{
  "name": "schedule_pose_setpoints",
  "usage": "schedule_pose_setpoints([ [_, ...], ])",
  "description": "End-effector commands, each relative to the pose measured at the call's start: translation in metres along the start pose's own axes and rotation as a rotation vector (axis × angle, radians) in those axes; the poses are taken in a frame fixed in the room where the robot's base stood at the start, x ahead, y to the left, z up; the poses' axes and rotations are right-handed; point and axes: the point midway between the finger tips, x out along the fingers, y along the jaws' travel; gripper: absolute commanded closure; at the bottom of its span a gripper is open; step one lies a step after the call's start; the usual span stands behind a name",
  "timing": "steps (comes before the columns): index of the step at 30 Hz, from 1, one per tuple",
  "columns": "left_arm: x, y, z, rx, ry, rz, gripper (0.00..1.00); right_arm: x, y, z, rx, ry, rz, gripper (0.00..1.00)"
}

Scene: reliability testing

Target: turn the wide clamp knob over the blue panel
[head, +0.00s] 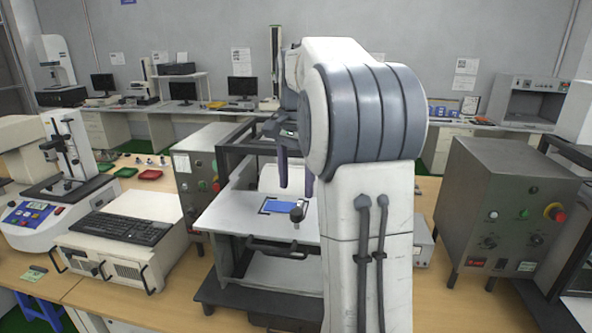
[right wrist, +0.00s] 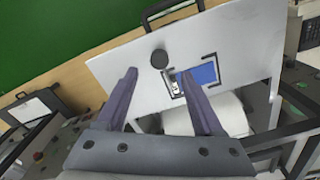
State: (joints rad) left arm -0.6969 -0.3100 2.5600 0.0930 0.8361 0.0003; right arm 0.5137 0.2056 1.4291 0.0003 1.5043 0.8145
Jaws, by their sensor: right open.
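A dark round clamp knob (head: 297,214) stands on a short stem at the right end of the blue panel (head: 279,208) in the head view. The panel lies between black corner brackets on a white plate (head: 232,213). In the right wrist view the knob (right wrist: 160,59) shows from above beside the blue panel (right wrist: 206,73). My right gripper (head: 295,178) is open and empty, fingers pointing down above the plate. In the right wrist view its fingertips (right wrist: 157,75) lie either side of the knob in the picture, apart from it. My left gripper is not in view.
A grey control box (head: 196,178) with buttons stands left of the plate, and a larger one (head: 500,212) stands on the right. A black frame rises behind the plate. A keyboard (head: 122,229) lies on a white case at left. My right arm hides the plate's right side.

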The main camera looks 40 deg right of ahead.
Motion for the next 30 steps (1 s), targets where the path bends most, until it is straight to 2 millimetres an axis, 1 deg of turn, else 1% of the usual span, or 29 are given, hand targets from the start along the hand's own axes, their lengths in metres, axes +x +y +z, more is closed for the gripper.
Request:
schedule_pose_setpoints([
  [1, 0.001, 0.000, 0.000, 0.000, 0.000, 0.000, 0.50, -0.009, -0.001, -0.001, 0.000, 0.002, -0.002, 0.31],
  [3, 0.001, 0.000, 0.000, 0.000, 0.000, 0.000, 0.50, -0.021, -0.001, -0.001, 0.000, 0.002, -0.002, 0.31],
  [6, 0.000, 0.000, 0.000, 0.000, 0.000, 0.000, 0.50, -0.032, -0.001, 0.000, 0.000, 0.000, 0.000, 0.31],
  [9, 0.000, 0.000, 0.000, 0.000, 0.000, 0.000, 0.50, -0.038, 0.000, 0.000, 0.000, -0.001, 0.001, 0.31],
  [13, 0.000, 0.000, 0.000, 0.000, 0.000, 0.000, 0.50, -0.040, 0.000, 0.000, 0.000, -0.001, 0.001, 0.31],
  [27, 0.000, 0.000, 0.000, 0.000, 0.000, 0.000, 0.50, -0.040, 0.000, 0.001, -0.002, -0.002, 0.001, 0.31],
  [29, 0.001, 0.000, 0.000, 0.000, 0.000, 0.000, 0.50, -0.037, -0.003, 0.006, -0.023, -0.003, 0.001, 0.31],
  [30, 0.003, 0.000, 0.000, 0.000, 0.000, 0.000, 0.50, -0.033, -0.007, 0.013, -0.055, -0.003, -0.001, 0.31],
])
